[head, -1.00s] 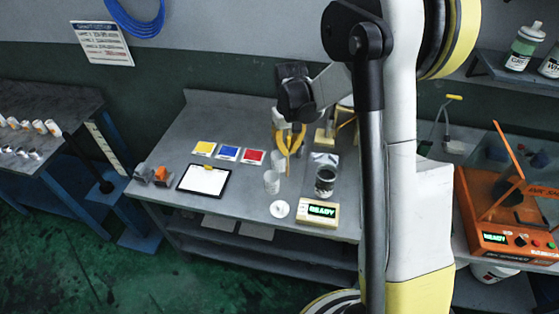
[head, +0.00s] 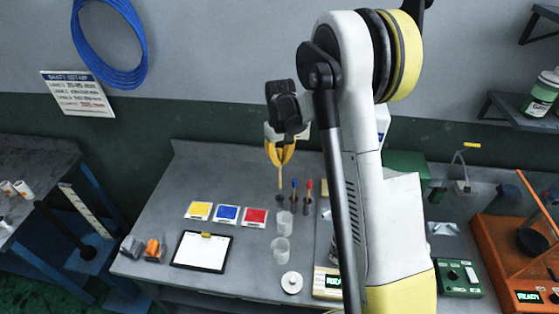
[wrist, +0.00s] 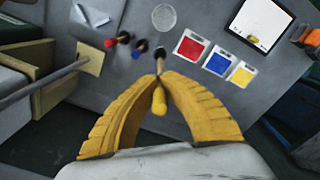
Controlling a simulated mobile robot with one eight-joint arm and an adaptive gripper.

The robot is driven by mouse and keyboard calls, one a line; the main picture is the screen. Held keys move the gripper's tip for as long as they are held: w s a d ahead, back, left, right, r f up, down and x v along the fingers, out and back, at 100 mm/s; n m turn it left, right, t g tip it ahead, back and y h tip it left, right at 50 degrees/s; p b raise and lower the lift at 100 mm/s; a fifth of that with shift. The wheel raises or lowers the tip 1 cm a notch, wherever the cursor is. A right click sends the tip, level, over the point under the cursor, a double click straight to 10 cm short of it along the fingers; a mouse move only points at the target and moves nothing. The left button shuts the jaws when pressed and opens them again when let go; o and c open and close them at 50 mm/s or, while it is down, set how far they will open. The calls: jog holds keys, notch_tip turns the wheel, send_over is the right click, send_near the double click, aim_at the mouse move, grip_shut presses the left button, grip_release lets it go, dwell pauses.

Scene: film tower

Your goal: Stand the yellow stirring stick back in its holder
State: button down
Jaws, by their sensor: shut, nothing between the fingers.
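The yellow stirring stick shows in the head view (head: 281,181) as a thin tan shaft running down below my fingertips. In the wrist view its yellow end (wrist: 159,102) lies between my fingers, and its shaft runs to a dark round holder (wrist: 160,53). The holder also shows in the head view (head: 280,197). I cannot tell how deep the stick sits in it. My gripper (head: 281,163) is shut, its yellow fingers (wrist: 159,78) meeting around the stick's line; no firm hold on it shows.
Blue (head: 294,184) and red (head: 309,184) sticks stand in holders close on the right. Clear cups (head: 284,220) stand in front. Yellow, blue and red cards (head: 256,217) and a clipboard (head: 202,251) lie left. The table's back left is clear.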

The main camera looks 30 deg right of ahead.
jog(key=b, duration=0.3)
send_over(280, 188)
jog(key=shift+w+d+f, duration=0.1)
jog(key=shift+w+f, duration=0.1)
jog(key=shift+f, duration=1.15)
jog(key=shift+w+d+f, duration=0.1)
jog(key=shift+w+f, duration=0.1)
jog(key=shift+f, duration=1.15)
jog(key=shift+f+b, duration=2.65)
jog(key=shift+f, duration=0.55)
jog(key=c, duration=1.5)
grip_release()
jog(key=shift+c, duration=0.2)
notch_tip(280, 188, up, 12)
jog(key=shift+r, duration=0.1)
